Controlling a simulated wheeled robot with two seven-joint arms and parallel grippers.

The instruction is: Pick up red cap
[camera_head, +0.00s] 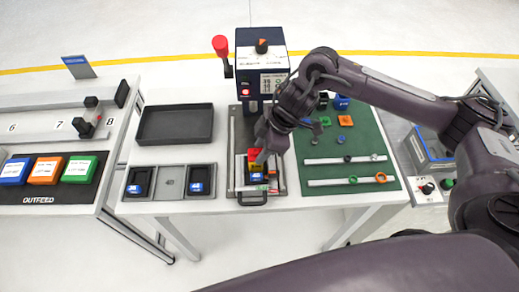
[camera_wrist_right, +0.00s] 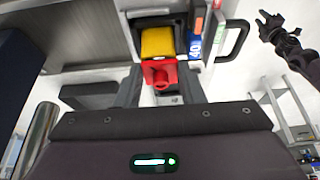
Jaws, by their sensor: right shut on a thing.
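The red cap (camera_head: 253,153) is at the press fixture (camera_head: 240,197), behind a yellow block (camera_head: 256,168). In the right wrist view the red cap (camera_wrist_right: 160,75) shows a round ring on its face and sits against the yellow block (camera_wrist_right: 157,43). My right gripper (camera_wrist_right: 160,88) is shut on the red cap, one dark finger on each side. In the head view my right gripper (camera_head: 261,152) reaches down in front of the press, and its wrist hides part of the fixture. A dark arm end, probably my left gripper (camera_wrist_right: 271,20), shows small in the right wrist view.
The press (camera_head: 262,65) with a red-knobbed lever (camera_head: 221,46) stands behind. An empty dark tray (camera_head: 175,125) and a grey bin tray (camera_head: 171,192) are left. A green mat (camera_head: 350,147) with rails and small parts is right. The outfeed station (camera_head: 50,190) is far left.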

